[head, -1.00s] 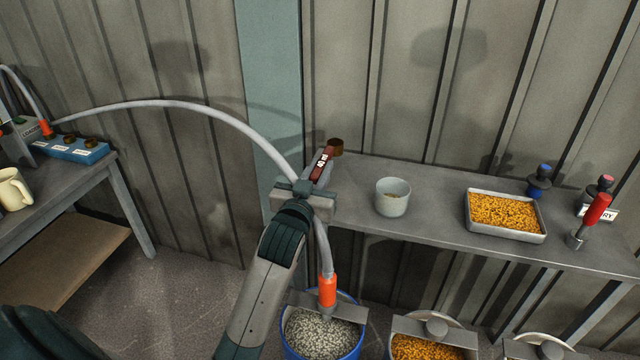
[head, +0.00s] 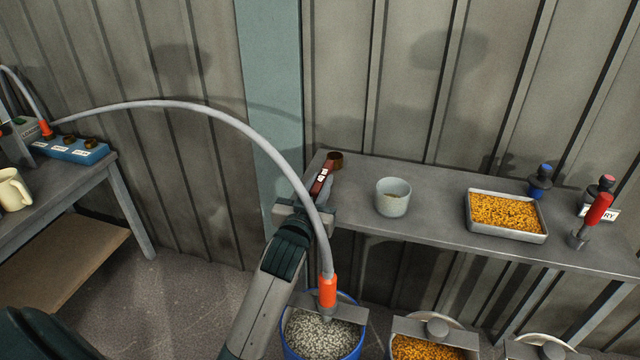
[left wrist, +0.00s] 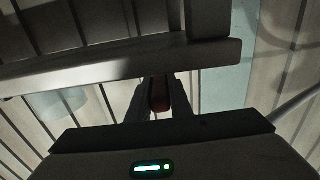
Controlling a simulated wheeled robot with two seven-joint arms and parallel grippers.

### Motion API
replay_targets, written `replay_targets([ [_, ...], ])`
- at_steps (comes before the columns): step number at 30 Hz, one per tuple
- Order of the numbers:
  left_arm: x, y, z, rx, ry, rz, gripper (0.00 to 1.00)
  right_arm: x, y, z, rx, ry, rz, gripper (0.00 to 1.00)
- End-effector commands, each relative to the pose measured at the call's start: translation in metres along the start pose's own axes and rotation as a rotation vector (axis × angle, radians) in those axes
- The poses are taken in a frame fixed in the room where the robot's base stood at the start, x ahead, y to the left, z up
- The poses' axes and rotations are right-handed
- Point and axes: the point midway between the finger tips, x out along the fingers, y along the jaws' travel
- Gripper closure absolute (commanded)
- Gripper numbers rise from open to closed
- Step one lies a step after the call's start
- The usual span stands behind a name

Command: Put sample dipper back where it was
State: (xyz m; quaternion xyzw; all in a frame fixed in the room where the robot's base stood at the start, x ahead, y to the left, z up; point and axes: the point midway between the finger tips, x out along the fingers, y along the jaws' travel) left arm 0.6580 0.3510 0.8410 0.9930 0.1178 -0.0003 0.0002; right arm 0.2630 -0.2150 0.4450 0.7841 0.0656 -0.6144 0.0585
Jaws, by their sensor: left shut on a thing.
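The sample dipper (head: 322,180) has a dark red handle with a white label and a brown cup at its far end. My left gripper (head: 318,196) is shut on its handle, at the left end of the grey bench (head: 440,225). The cup shows over the bench's back left corner; I cannot tell whether it touches the top. In the left wrist view the red handle (left wrist: 160,95) sits between the fingers, with the bench edge beyond. My right gripper is not in view.
A grey cup (head: 393,198), a tray of orange grains (head: 506,214), a blue-bodied stamp-like object (head: 541,182) and a red-handled tool (head: 598,208) stand on the bench. A grey hose (head: 215,112) arcs past my left arm to a blue drum (head: 323,335). A side table (head: 60,195) stands left.

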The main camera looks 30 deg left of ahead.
Motion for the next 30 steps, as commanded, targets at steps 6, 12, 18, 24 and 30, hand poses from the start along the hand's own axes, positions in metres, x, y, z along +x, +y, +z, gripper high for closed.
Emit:
replay_targets([
  [6, 0.0, 0.0, 0.001, 0.0, -0.001, 0.0, 0.63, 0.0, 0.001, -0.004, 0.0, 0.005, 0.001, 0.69],
  [12, 0.0, 0.0, 0.001, 0.0, 0.0, 0.0, 0.63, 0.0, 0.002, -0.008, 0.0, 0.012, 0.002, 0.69],
  [18, -0.005, 0.0, -0.001, 0.0, 0.0, 0.0, 0.63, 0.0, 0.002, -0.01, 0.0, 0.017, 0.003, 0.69],
  [24, -0.028, 0.0, -0.001, 0.0, -0.001, 0.0, 0.63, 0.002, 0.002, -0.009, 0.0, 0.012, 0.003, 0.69],
  [30, -0.064, 0.0, 0.0, -0.001, -0.003, -0.001, 0.63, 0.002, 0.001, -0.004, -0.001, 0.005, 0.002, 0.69],
])
